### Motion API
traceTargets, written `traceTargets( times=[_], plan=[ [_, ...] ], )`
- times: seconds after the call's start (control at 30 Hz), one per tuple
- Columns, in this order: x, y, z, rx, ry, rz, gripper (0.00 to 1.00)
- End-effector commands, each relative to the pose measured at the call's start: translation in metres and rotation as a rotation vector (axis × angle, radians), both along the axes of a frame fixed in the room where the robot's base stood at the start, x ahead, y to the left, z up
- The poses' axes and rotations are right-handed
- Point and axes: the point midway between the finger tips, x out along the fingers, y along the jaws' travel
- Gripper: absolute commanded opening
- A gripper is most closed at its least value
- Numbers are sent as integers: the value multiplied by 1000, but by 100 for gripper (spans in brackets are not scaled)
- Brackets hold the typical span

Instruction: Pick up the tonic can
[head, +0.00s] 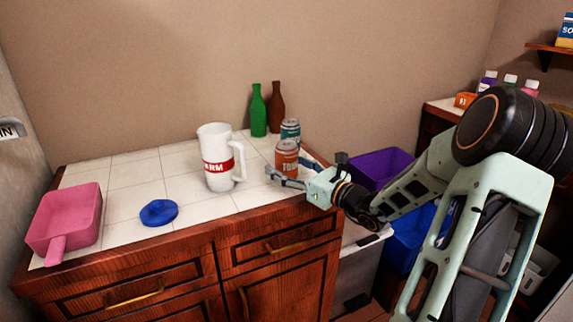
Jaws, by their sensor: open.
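The orange tonic can (286,154) stands upright on the white tiled counter (125,180), near its right end. The lettering on it is partly visible. My gripper (290,170) is open at the can, with one finger in front of its lower part and the other toward its right side. The can's base is partly hidden behind the gripper. I cannot tell whether the fingers touch the can. A teal can (290,129) stands just behind the tonic can and is partly hidden by it.
A white pitcher (214,150) with a red band stands left of the can. Green (258,110) and brown (277,105) bottles stand behind. A blue disc (159,212) and a pink pan (66,217) lie further left. Purple (378,165) and blue bins stand right of the counter.

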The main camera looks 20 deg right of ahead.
Motion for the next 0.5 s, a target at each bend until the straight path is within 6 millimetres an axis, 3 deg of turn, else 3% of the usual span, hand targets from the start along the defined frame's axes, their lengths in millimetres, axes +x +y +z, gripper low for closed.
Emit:
traceTargets(
  times=[0.07, 0.5],
  plan=[
    [0, 0, 0, 0, 0, 0, 64],
    [-1, -1, 0, -1, 0, -1, 16]
  ],
)
